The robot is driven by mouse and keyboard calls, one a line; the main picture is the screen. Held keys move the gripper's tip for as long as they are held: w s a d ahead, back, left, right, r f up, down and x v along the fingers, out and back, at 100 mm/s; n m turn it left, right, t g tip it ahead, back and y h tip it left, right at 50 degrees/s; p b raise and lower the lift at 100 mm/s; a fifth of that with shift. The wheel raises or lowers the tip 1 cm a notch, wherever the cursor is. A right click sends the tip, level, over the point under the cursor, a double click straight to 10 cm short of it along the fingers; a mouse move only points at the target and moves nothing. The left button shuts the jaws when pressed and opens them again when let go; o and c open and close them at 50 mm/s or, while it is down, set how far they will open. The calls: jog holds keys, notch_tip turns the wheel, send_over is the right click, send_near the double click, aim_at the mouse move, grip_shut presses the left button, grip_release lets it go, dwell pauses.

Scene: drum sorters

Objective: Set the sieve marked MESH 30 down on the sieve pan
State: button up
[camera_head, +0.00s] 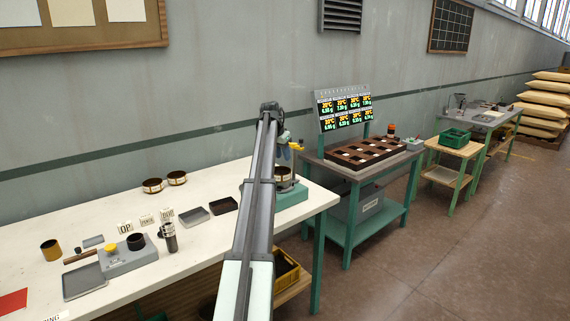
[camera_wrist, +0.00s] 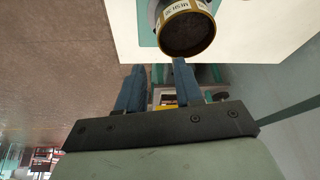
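My gripper (camera_wrist: 158,66) is open and empty; a gap shows between its two blue fingers in the wrist view. It also shows in the head view (camera_head: 285,148), partly hidden by my arm, above the teal-based unit. In the head view a brown round vessel (camera_head: 284,173) sits on the teal base (camera_head: 293,195). Two more brass sieves, a left one (camera_head: 152,186) and a right one (camera_head: 177,178), stand near the wall. I cannot tell which is the pan.
The white table (camera_head: 205,252) also holds two shallow trays (camera_head: 196,216), small sign cards, a grey scale (camera_head: 125,262) and a metal cylinder (camera_head: 169,236). A teal bench with a compartment tray (camera_head: 365,153) and display stands to the right. A yellow crate (camera_head: 285,275) sits below the table.

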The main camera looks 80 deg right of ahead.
jog(key=shift+v, duration=1.55)
